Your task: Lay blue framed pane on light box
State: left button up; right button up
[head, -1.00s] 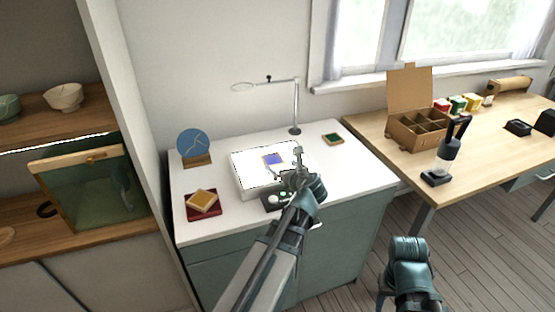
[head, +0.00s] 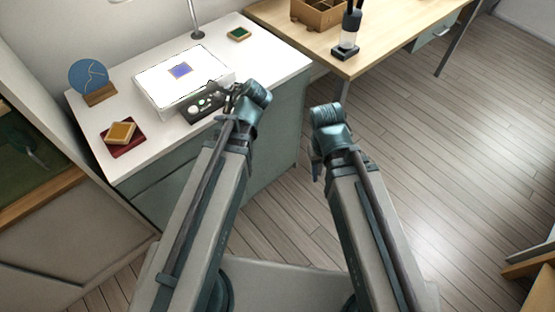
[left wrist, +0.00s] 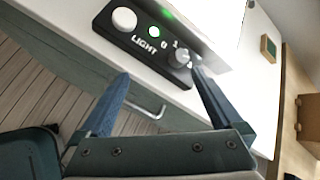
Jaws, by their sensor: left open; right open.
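The blue framed pane (head: 180,70) lies on the bright white top of the light box (head: 152,88), which stands on the white cabinet top. The pane looks flat, a blue-violet square with a pale frame. My left gripper (head: 228,92) is open and empty beside the light box's control panel (head: 205,104), in front of the box and apart from the pane. In the left wrist view its two fingers (left wrist: 160,95) are spread, with the panel marked LIGHT (left wrist: 150,40) beyond them and a green lamp lit. My right gripper (head: 316,165) hangs over the floor, clear of everything.
A small green pad (head: 239,34) lies behind right. A lamp stand (head: 195,20) rises behind the box. A wooden table (head: 330,50) stands at right.

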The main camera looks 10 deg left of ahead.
pick_arm(q)
jog(key=s+d+f+n+g+h, duration=0.3)
jog(key=s+d+n, duration=0.4)
jog(key=d, duration=0.3)
jog(key=s+d+f+n+g+h, duration=0.3)
jog(key=s+d+n, duration=0.4)
jog(key=d, duration=0.3)
jog(key=shift+s+f, duration=0.6)
jog(key=shift+s, duration=0.1)
notch_tip(320, 180, up, 10)
jog(key=p, duration=1)
